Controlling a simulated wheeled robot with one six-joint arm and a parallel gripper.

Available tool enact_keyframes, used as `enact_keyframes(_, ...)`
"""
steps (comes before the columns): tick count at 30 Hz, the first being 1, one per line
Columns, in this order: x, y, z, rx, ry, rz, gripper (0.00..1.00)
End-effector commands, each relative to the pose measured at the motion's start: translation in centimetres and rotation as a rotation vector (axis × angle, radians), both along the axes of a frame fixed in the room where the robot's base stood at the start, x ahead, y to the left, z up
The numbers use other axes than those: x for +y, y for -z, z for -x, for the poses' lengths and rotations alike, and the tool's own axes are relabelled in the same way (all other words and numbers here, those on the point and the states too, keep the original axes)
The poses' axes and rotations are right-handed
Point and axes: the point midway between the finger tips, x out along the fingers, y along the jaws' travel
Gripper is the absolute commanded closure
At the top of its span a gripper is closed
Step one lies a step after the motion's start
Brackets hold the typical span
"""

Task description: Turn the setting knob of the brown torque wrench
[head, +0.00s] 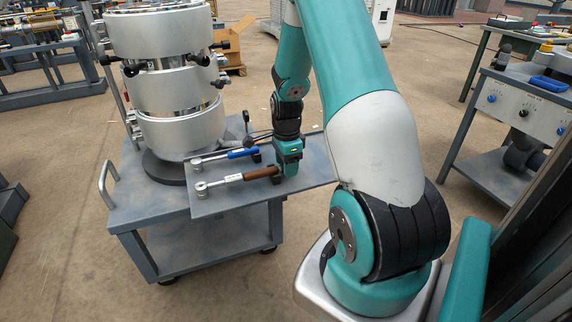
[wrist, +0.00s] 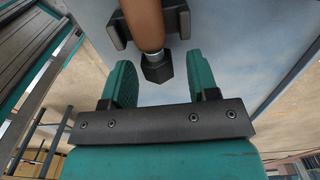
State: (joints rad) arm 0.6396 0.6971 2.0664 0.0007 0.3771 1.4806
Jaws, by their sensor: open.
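The brown torque wrench (head: 262,173) lies on the grey plate of the cart, its ratchet head at the left and its brown handle toward my gripper (head: 289,165). In the wrist view, the brown handle (wrist: 144,20) comes in from the top through a black holder (wrist: 178,20). Its dark faceted setting knob (wrist: 157,68) is at the handle's end. My gripper (wrist: 160,75) is open, with one teal finger on each side of the knob and a visible gap to both. In the head view my gripper hides the knob.
A second wrench with a blue handle (head: 242,153) lies just behind the brown one. A large silver cylinder assembly (head: 180,120) stands on the cart (head: 150,208) at the left. A workbench with a control panel (head: 520,110) stands at the right.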

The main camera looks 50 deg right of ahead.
Motion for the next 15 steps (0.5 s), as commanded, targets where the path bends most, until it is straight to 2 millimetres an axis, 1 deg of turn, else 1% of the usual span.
enact_keyframes(5,-0.01,-0.03,-0.01,0.000,0.000,0.000,0.46)
enact_keyframes(6,-0.01,-0.03,-0.01,0.000,0.000,0.000,0.55)
enact_keyframes(11,0.00,-0.04,-0.01,0.000,0.000,0.000,0.92)
enact_keyframes(12,0.00,-0.05,-0.01,0.000,0.000,0.000,0.95)
enact_keyframes(13,0.43,-0.06,-0.02,0.001,-0.002,-0.001,0.95)
enact_keyframes(15,0.18,-0.06,-0.05,0.001,-0.001,-0.001,0.95)
